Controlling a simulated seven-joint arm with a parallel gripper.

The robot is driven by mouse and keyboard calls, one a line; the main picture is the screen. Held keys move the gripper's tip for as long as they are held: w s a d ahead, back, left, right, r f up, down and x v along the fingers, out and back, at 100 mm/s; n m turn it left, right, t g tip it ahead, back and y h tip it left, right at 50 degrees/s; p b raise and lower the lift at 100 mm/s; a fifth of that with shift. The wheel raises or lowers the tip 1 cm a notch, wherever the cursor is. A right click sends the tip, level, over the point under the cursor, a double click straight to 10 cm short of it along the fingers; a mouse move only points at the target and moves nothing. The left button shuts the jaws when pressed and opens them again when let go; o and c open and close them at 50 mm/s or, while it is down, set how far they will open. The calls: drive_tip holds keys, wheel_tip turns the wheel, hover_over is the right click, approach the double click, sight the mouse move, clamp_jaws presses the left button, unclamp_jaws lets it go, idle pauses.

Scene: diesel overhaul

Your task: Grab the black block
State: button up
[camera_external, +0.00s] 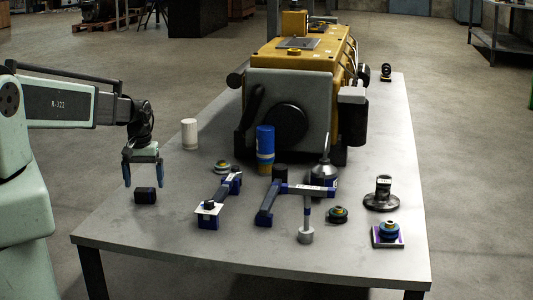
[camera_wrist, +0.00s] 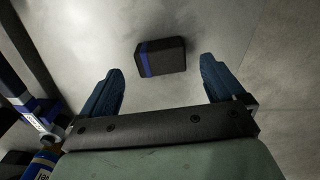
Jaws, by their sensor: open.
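The black block (camera_external: 145,195) lies on the grey table near its left edge. It is a small dark box, and a blue stripe on it shows in the wrist view (camera_wrist: 163,58). My gripper (camera_external: 143,184) is above the block, its blue fingers pointing down. In the wrist view my gripper (camera_wrist: 156,78) is open and empty, and the block appears ahead of the gap between the fingertips. Nothing hides the block in the wrist view.
A white cylinder (camera_external: 189,134) stands behind my gripper. To the right are blue tools (camera_external: 220,202), a blue canister (camera_external: 265,148) and a yellow engine (camera_external: 300,60). The table (camera_external: 120,220) is clear around the block.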

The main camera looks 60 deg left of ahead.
sight(145, 189)
wheel_tip(145, 189, down, 4)
drive_tip(key=shift+s+f, duration=0.1)
drive_tip(key=shift+f, duration=0.05)
drive_tip(key=c, duration=1.1)
